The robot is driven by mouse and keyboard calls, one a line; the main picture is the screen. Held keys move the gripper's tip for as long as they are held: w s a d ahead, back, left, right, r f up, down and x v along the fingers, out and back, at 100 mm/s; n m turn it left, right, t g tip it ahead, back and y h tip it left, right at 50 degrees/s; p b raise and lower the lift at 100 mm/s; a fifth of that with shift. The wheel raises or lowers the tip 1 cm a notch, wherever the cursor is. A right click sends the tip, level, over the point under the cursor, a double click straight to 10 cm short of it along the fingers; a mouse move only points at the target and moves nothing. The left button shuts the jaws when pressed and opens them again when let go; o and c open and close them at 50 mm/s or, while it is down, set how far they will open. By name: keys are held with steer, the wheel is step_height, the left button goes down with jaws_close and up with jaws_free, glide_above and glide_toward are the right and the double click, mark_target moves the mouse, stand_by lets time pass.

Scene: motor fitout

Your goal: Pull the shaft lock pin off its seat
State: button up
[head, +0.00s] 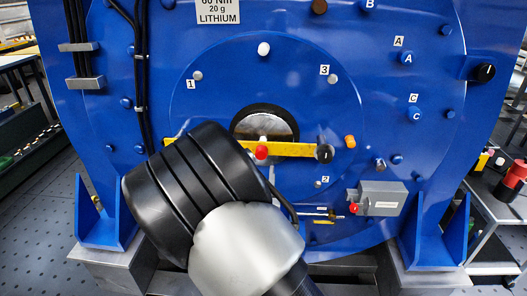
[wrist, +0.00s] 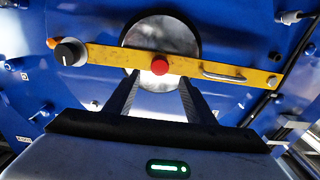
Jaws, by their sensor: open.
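A yellow bar (head: 290,149) lies across the round shaft opening on the blue motor face; it also shows in the wrist view (wrist: 110,55). A red round head (head: 261,152), apparently the shaft lock pin, sits at the bar's middle over the shaft end (head: 265,126). In the wrist view the red head (wrist: 160,66) shows just beyond and between the tips of my gripper (wrist: 159,78). My gripper is open, its two dark fingers apart with nothing held.
A black knob (head: 325,153) is at one bar end, and a metal handle (wrist: 224,73) shows near the other. A grey box (head: 382,198) with another red knob (head: 353,208) is at lower right. Bolt heads stud the motor face. Cables (head: 139,80) run down at left.

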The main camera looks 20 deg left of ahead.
mark_target(261, 156)
stand_by(0.3)
steer(key=b+x, duration=0.1)
steer(key=x, duration=0.7)
steer(key=shift+d+f+b, duration=0.1)
steer(key=shift+d+b, duration=0.05)
steer(key=shift+b, duration=0.2)
steer(key=shift+w, duration=0.45)
steer(key=shift+b, duration=0.75)
stand_by(0.5)
jaws_close()
steer(key=shift+a+v, duration=0.1)
steer(key=shift+v, duration=1.35)
steer(key=shift+a+v, duration=0.15)
steer(key=shift+v, duration=1.3)
steer(key=shift+s, duration=0.25)
steer(key=shift+s+d, duration=0.2)
steer(key=shift+s, duration=0.35)
